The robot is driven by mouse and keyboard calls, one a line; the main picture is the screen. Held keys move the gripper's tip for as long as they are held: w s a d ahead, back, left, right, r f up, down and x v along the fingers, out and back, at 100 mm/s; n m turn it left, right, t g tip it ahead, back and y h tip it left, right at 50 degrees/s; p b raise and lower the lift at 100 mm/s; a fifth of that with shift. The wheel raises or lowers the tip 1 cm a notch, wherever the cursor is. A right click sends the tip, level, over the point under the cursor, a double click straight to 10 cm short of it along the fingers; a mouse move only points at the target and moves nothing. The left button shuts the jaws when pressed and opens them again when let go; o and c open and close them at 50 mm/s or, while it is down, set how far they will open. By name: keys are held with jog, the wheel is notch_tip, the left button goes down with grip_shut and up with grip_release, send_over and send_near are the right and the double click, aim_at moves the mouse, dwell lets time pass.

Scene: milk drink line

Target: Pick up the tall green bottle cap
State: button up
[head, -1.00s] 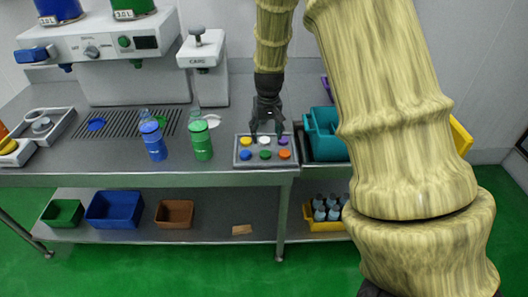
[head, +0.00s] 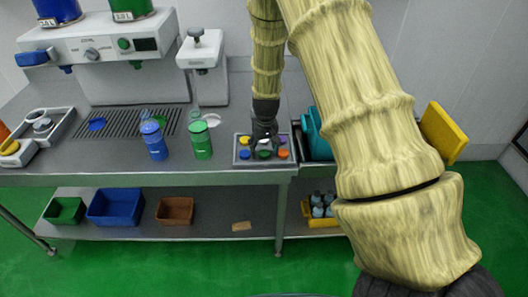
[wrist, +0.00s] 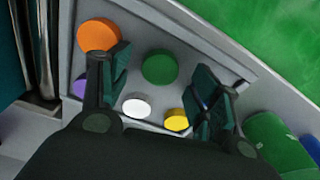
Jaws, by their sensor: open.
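The green cap (wrist: 160,68) shows as a round disc in the cap tray, between and ahead of my open fingers in the wrist view. In the head view the green cap (head: 264,155) sits in the front row of the tray (head: 242,162), just below my gripper (head: 265,138). In the wrist view my gripper (wrist: 158,92) is open and empty, with a finger on each side of the green cap. I cannot tell how far above the cap the fingertips are.
Around it lie an orange cap (wrist: 99,35), a white cap (wrist: 137,105), a yellow cap (wrist: 176,120) and a partly hidden purple cap (wrist: 80,87). A green bottle (head: 201,142) and a blue bottle (head: 154,143) stand left of the tray. A teal bin (head: 312,135) is on its right.

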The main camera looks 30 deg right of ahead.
jog(key=shift+f, duration=0.7)
jog(key=c, duration=0.8)
jog(key=shift+r, duration=0.2)
